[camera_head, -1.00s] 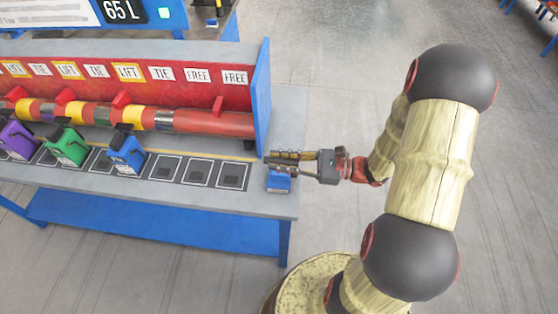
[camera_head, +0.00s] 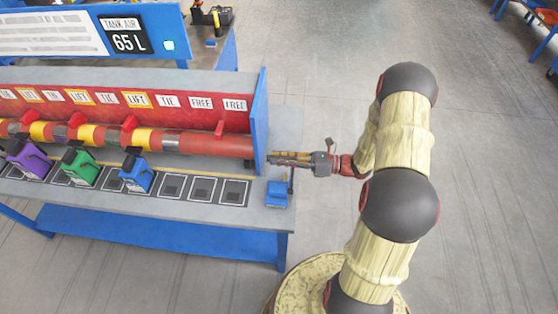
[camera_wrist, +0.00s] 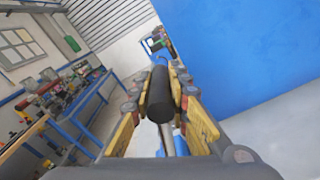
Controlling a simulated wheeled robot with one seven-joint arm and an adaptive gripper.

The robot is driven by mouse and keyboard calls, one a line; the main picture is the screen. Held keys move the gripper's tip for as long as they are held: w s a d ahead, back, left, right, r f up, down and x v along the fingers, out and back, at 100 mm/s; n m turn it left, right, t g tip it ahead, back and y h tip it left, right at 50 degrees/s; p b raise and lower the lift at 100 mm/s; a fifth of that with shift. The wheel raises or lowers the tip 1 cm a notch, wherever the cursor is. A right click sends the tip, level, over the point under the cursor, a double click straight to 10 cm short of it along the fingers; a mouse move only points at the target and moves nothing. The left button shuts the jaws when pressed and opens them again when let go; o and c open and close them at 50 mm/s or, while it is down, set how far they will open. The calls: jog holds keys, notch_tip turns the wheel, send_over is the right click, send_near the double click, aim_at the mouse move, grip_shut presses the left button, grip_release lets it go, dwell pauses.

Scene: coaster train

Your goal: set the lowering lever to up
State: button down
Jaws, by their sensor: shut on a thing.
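The lowering lever has a small blue base (camera_head: 277,193) at the right end of the bench top. In the head view a thin dark stem (camera_head: 291,181) rises steeply from the base's right side towards my gripper (camera_head: 276,158). In the wrist view the black cylindrical handle (camera_wrist: 160,95) lies between the two yellow-padded fingers of my gripper (camera_wrist: 163,85), which is shut on it. Below the handle a grey rod shows, with part of the blue base behind it. The fingers hide the handle in the head view.
A blue end panel (camera_head: 260,121) of the red rack stands just left of my gripper. Purple, green and blue (camera_head: 137,172) handled blocks sit on the bench, beside empty square pads (camera_head: 202,189).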

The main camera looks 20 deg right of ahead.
jog(key=shift+w+d, duration=0.15)
jog(key=shift+w, duration=0.15)
jog(key=c, duration=1.7)
grip_release()
jog(key=shift+f, duration=0.1)
jog(key=shift+d, duration=0.1)
jog(key=v, duration=1.2)
